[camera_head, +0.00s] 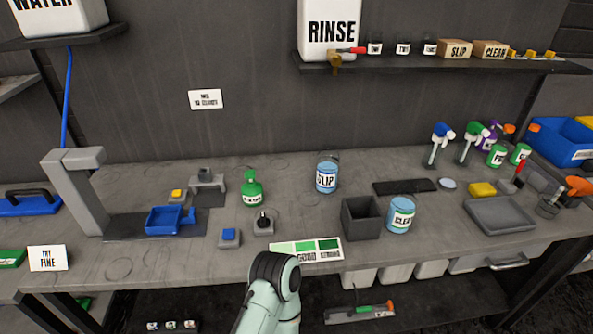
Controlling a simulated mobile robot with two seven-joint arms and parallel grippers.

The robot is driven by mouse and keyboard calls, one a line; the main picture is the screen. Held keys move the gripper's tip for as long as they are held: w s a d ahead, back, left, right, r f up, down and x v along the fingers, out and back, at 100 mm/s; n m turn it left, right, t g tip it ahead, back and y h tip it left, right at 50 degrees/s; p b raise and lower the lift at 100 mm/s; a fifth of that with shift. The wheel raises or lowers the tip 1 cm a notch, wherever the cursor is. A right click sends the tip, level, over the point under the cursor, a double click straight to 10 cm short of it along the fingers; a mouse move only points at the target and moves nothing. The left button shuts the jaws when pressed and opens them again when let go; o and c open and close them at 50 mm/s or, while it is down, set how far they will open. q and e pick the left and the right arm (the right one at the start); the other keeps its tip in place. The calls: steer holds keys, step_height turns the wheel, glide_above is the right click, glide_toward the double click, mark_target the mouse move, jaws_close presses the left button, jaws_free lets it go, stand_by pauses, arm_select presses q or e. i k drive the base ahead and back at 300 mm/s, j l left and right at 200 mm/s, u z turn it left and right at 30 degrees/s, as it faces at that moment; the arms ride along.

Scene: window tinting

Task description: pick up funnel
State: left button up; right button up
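I cannot make out a funnel for certain. An orange flared piece (578,186) at the far right of the bench has a funnel-like shape, but it is too small to be sure. A green bottle (252,192) stands upright near the bench's middle; whether its narrow top is a separate piece is unclear. A pale green and black arm link of mine rises at the bottom centre, in front of the bench edge. Neither gripper shows in the head view, so I cannot see their fingers or anything in them.
The grey bench (300,195) also holds a SLIP jar (327,177), an open dark box (361,218), a CLEAR jar (401,214), a blue pan (168,220), a grey tray (500,214) and several spray bottles. The RINSE tank (330,25) sits on a shelf above.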

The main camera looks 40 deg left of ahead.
mark_target(577, 187)
steer(key=u, duration=1.25)
steer(key=z, duration=1.6)
steer(key=i+l+u, duration=0.1)
steer(key=u, duration=0.25)
steer(key=l+u, duration=0.1)
steer(key=u, duration=0.3)
steer(key=i+l+u, duration=0.1)
steer(key=u, duration=0.25)
steer(key=l+u, duration=0.3)
steer(key=l, duration=0.25)
steer(key=i+l+u, duration=0.1)
steer(key=l+u, duration=0.15)
steer(key=l, duration=0.3)
steer(key=l+u, duration=0.15)
steer(key=l, duration=0.9)
